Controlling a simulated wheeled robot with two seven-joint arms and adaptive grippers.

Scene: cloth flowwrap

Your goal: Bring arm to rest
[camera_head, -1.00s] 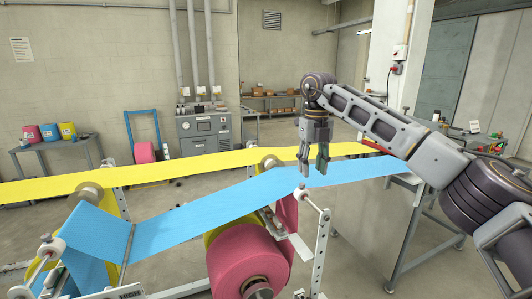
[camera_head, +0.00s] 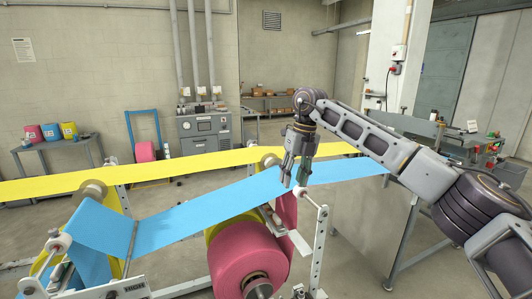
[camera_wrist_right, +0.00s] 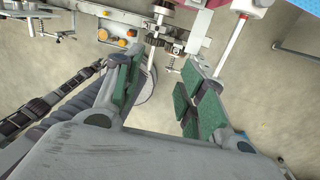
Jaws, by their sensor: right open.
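My right arm comes in from the right in the head view. Its gripper (camera_head: 294,184) points down just above the blue cloth web (camera_head: 200,212), near the upright post beside the pink roll. Its jaws are open with nothing between them. In the right wrist view the two green-padded fingers (camera_wrist_right: 160,95) stand apart, with machine parts and floor beyond. I cannot tell whether a fingertip touches the cloth. My left arm and gripper are not in view.
A yellow web (camera_head: 170,168) runs behind the blue one. A large pink roll (camera_head: 245,260) hangs below. A perforated upright post (camera_head: 320,240) stands close to my right gripper. A grey side table (camera_head: 420,205) lies under my right arm. Open floor shows at right.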

